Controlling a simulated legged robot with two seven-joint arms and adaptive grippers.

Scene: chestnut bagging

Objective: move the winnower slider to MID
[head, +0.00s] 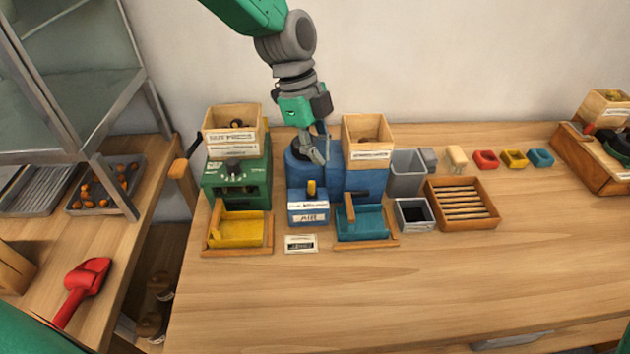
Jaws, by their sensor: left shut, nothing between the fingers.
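The winnower is a blue machine (365,181) with a wooden hopper (368,130) on top and a teal tray (362,222) in front. At its front left is a small blue box (308,212) with a white label reading AIR. The slider's exact setting is too small to read. My left gripper (320,160) is shut and empty. It points down just above and behind the yellow knob, near the rounded blue housing. I cannot tell whether it touches the housing. My right gripper is not in view.
A green machine (238,182) with a hopper and yellow tray (236,230) stands left of the winnower. Right are a grey bin (407,172), a small grey box (413,215) and a slatted wooden tray (462,204). The table front (400,300) is clear.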

